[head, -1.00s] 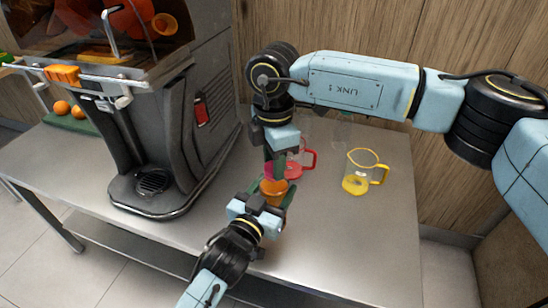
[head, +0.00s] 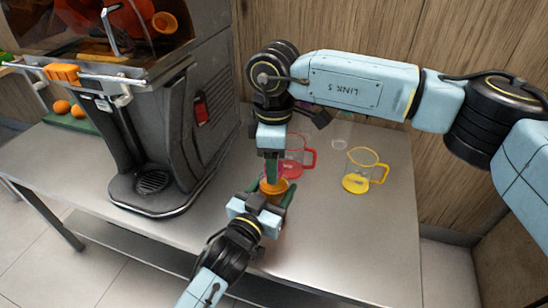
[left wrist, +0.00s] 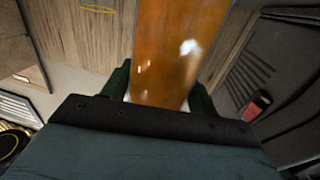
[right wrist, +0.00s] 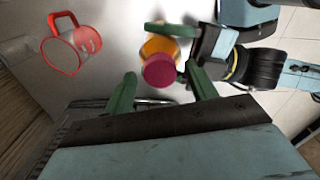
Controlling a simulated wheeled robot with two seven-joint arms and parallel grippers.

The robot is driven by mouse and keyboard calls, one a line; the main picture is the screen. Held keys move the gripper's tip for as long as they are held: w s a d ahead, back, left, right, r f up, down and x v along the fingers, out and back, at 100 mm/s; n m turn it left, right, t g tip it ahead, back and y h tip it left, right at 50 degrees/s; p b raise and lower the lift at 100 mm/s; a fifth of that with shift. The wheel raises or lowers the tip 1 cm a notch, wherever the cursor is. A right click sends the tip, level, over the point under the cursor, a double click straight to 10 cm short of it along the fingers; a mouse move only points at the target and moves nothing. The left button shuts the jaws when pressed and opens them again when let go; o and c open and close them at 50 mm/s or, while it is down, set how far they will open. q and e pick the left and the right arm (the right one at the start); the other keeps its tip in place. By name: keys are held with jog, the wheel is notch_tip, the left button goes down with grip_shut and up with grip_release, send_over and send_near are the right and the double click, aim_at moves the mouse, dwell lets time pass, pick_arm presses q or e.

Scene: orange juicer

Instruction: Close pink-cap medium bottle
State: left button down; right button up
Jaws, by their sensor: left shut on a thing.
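The bottle is filled with orange liquid (head: 272,187) and stands roughly upright in my left gripper (head: 270,194), which is shut on its body. Its orange side fills the middle of the left wrist view (left wrist: 168,55), between the green fingers. The pink cap (right wrist: 159,71) sits over the bottle's top in the right wrist view; whether it is fully seated I cannot tell. My right gripper (right wrist: 162,88) points down from above. Its green fingers are apart, on either side of the cap, with visible gaps. In the head view the right fingers partly hide the cap.
A red-rimmed pitcher (head: 292,168) stands just behind the bottle. A yellow-rimmed pitcher (head: 357,184) stands to the right, and a clear glass (head: 341,133) at the back. The large juicer (head: 150,195) occupies the left side. The table's front right (head: 340,245) is clear.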

jog(key=shift+r, duration=2.3)
jog(key=shift+c, duration=0.5)
